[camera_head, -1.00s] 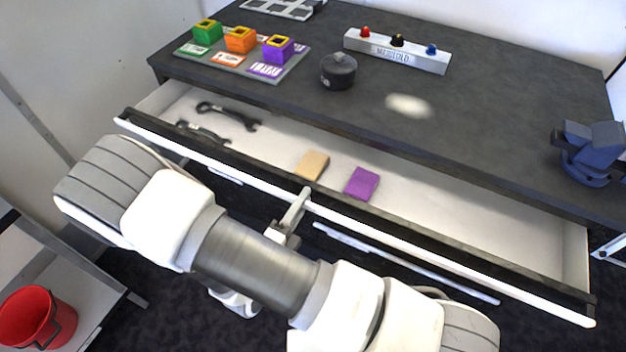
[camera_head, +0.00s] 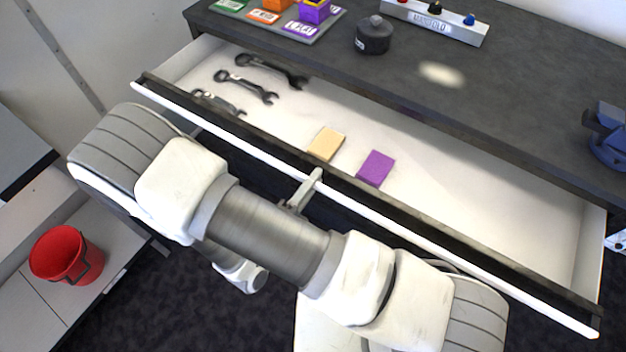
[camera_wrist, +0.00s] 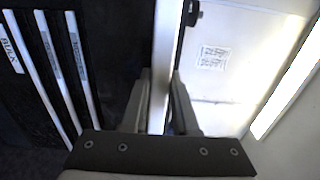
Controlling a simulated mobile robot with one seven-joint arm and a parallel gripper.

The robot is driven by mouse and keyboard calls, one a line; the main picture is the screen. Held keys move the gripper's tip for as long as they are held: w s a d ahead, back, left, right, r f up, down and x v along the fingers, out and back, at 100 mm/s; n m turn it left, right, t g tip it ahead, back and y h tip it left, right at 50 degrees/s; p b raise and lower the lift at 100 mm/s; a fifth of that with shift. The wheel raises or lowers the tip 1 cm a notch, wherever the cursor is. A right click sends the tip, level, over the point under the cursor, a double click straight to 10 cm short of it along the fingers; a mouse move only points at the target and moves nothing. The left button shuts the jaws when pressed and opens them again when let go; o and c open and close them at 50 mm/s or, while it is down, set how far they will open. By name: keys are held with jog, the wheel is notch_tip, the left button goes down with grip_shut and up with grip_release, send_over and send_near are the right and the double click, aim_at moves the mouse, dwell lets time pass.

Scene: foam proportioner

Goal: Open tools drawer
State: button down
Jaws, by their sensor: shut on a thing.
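The tools drawer (camera_head: 450,205) is pulled out from under the dark workbench, with its white interior showing. Its front carries a long white edge handle (camera_head: 420,239), which also shows in the wrist view (camera_wrist: 163,60). Inside lie several dark wrenches (camera_head: 243,86) at the left, a tan block (camera_head: 326,144) and a purple block (camera_head: 376,168). My gripper (camera_head: 304,188) is at the middle of the drawer front, partly hidden by my arm. In the wrist view its fingers (camera_wrist: 160,105) sit on both sides of the handle, shut on it.
On the bench (camera_head: 500,95) stand a dark round pot (camera_head: 374,36), a manifold block (camera_head: 435,20), colored blocks on a board and a blue vise (camera_head: 608,140). A red bucket (camera_head: 66,255) stands at lower left. Lower drawers (camera_wrist: 50,70) show in the wrist view.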

jog(key=c, duration=0.7)
grip_release()
jog(key=shift+a, duration=0.1)
jog(key=v, duration=1.7)
jog(key=shift+s, duration=0.15)
